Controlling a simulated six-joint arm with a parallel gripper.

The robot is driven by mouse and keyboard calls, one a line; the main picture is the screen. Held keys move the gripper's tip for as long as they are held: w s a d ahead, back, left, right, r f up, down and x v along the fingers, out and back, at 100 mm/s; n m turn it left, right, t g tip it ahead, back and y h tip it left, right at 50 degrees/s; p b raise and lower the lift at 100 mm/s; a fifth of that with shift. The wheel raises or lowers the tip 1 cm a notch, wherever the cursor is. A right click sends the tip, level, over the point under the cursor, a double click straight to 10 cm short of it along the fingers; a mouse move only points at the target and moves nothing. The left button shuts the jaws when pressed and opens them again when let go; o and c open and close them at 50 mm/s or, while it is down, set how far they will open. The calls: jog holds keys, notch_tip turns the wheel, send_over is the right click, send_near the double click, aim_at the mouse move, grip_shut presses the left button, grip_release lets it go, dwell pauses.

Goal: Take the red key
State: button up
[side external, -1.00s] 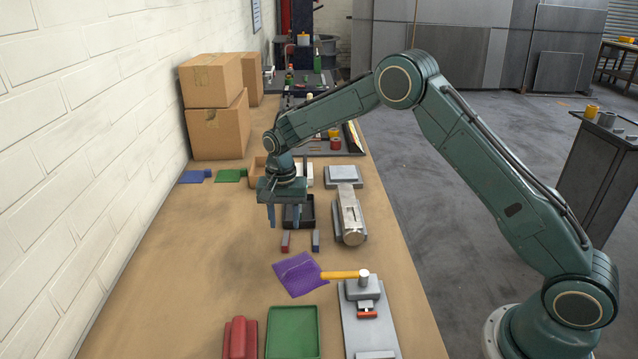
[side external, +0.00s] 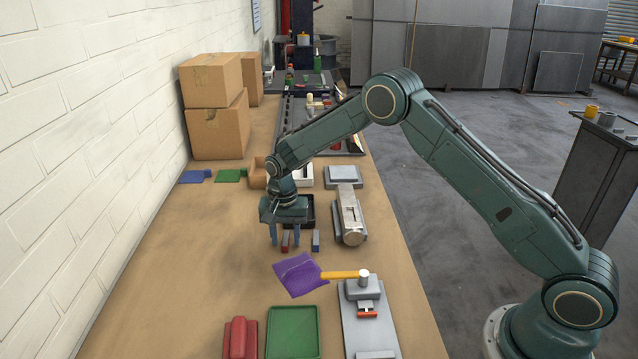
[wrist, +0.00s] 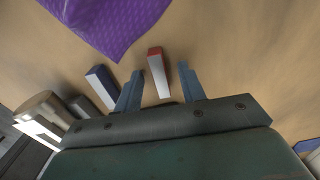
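The red key (side external: 286,241) is a small upright bar on the bench. In the wrist view the red key (wrist: 157,70) shows a red top and a pale side. My gripper (side external: 285,243) is low over the bench, pointing down. In the wrist view my gripper (wrist: 158,80) is open, with blue-grey fingers on either side of the red key and visible gaps to it. A blue key (side external: 316,241) stands to the right of the red key; it also shows in the wrist view (wrist: 102,87), outside the fingers.
A purple cloth (side external: 299,274) lies in front of the keys. A metal vise-like block (side external: 349,220) stands to the right. A green tray (side external: 292,333) and red block (side external: 241,338) lie nearer.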

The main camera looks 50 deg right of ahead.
aim_at(286, 238)
jog(key=shift+c, duration=0.4)
grip_shut()
jog(key=shift+r, duration=0.15)
notch_tip(286, 238, up, 20)
dwell(0.7)
dwell(0.5)
